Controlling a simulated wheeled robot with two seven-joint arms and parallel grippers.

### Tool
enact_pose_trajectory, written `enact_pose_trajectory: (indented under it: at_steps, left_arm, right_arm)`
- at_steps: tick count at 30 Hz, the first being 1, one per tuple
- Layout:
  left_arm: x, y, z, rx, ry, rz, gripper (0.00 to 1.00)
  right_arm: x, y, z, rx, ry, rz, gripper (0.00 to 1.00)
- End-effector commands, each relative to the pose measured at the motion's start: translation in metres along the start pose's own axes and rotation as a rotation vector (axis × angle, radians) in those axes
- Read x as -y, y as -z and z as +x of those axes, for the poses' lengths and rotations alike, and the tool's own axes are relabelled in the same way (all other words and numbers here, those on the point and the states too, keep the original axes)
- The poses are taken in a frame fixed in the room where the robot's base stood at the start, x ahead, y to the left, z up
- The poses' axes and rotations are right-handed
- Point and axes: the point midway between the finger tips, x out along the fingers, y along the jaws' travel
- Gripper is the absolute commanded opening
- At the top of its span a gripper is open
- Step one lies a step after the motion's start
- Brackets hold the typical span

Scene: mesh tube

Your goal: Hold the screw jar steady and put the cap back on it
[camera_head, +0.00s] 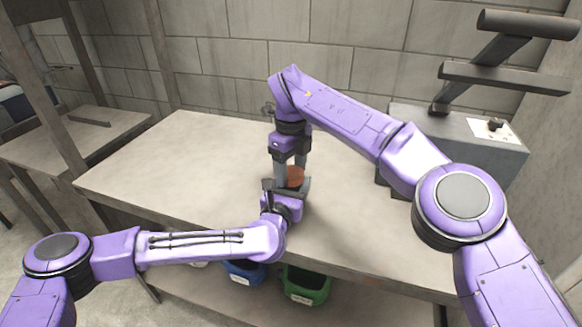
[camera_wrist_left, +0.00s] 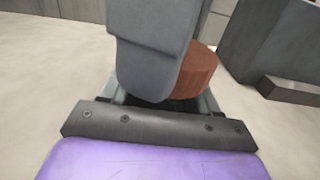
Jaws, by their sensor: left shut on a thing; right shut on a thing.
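The reddish-brown ridged cap (camera_head: 295,176) shows between my two grippers over the table. It also shows in the left wrist view (camera_wrist_left: 198,72), partly behind a grey finger of my right gripper. My right gripper (camera_head: 290,168) points straight down from above and is shut on the cap. My left gripper (camera_head: 291,187) reaches in low from the front and is shut on the screw jar. Only a dark bit of the jar (camera_wrist_left: 188,105) shows under the cap; the fingers hide the rest. I cannot tell whether cap and jar touch.
The pale table (camera_head: 170,165) is clear to the left and front right. A grey machine (camera_head: 465,140) with dark bars stands at the back right. A green bin (camera_head: 307,284) and a blue bin (camera_head: 243,272) sit below the table's front edge. A block wall stands behind.

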Motion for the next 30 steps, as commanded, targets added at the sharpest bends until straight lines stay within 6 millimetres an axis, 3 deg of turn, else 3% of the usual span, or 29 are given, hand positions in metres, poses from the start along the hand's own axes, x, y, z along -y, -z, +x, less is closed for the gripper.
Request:
enact_pose_trajectory:
  at_steps: [30]
  left_arm:
    - [0.001,-0.003,0.0,0.007,0.002,0.0,0.07]
  right_arm:
    - [0.001,0.001,0.021,-0.008,0.005,-0.006,0.32]
